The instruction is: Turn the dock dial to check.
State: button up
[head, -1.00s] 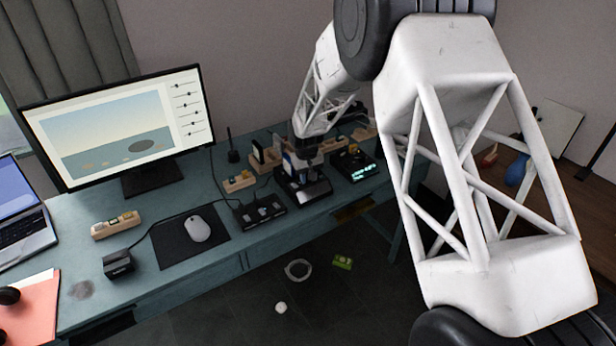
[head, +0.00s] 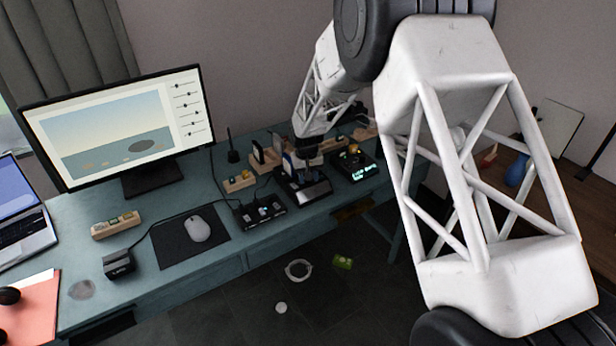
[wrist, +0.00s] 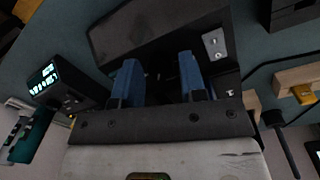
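My gripper (wrist: 158,78) shows in the wrist view with its two blue fingers apart and nothing visibly held. In the head view my gripper is above a black dock-like device (head: 313,192) with a silver front. In the wrist view a black body (wrist: 140,30) with a small silver plate (wrist: 214,43) lies just beyond the fingertips; contact cannot be told. A black unit (head: 362,170) with a lit green display stands to the right, with a small yellow part on top; it is at the left in the wrist view (wrist: 70,85). I cannot make out the dock dial or its setting.
A black multi-port box (head: 262,212) is left of the dock. Wooden blocks with small items (head: 240,182) stand behind it. A mouse (head: 198,228) on a dark mat, a monitor (head: 120,125) and cables occupy the left of the blue desk (head: 215,262).

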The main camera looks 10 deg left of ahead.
jog(key=shift+r, duration=0.1)
jog(key=shift+a+r, duration=0.15)
jog(key=shift+r, duration=3.65)
jog(key=o, duration=0.3)
jog(key=shift+w+n+y, duration=0.1)
jog(key=shift+n+y, duration=0.2)
jog(key=shift+n, duration=0.8)
jog(key=shift+d+f, duration=0.1)
jog(key=shift+d, duration=0.1)
jog(key=shift+f, duration=3.85)
